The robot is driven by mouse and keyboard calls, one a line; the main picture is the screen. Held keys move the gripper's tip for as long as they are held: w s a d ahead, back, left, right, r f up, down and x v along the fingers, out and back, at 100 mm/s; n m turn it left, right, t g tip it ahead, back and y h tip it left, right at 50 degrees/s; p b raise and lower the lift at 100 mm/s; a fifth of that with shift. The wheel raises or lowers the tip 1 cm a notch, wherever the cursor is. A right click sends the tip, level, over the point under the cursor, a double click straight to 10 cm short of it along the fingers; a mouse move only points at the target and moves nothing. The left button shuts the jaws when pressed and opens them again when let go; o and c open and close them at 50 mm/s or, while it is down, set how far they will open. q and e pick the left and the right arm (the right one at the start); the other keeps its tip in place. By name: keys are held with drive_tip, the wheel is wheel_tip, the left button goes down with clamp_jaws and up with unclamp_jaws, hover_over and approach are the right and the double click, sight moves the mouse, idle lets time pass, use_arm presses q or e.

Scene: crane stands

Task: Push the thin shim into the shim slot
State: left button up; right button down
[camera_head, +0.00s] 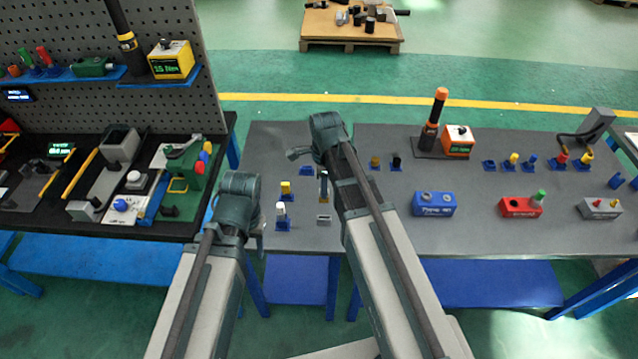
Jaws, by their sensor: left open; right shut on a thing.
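Yellow (286,188) and white (281,211) pieces stand on blue bases between my arms. Blue (433,204), red (521,207) and grey (599,208) blocks line the right front. An orange-topped tool (434,118) stands behind. A crowded black bench (180,228) is at left.

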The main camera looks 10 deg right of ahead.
drive_tip(key=shift+s, duration=0.35)
use_arm(q)
drive_tip(key=shift+s, duration=0.2)
use_arm(e)
drive_tip(key=shift+w, duration=0.1)
use_arm(q)
drive_tip(key=shift+f, duration=0.1)
use_arm(e)
drive_tip(key=shift+f, duration=0.1)
use_arm(q)
wheel_tip(320, 180, down, 6)
drive_tip(key=b, duration=0.6)
use_arm(e)
wheel_tip(320, 180, down, 6)
drive_tip(key=shift+r, duration=0.15)
use_arm(q)
drive_tip(key=shift+f+b, duration=1.95)
drive_tip(key=shift+b, duration=0.15)
use_arm(e)
drive_tip(key=shift+f, duration=2.15)
drive_tip(key=c, duration=0.7)
unclamp_jaws()
drive_tip(key=shift+c, duration=0.2)
use_arm(q)
drive_tip(key=shift+r, duration=0.1)
use_arm(e)
drive_tip(key=shift+r, duration=0.15)
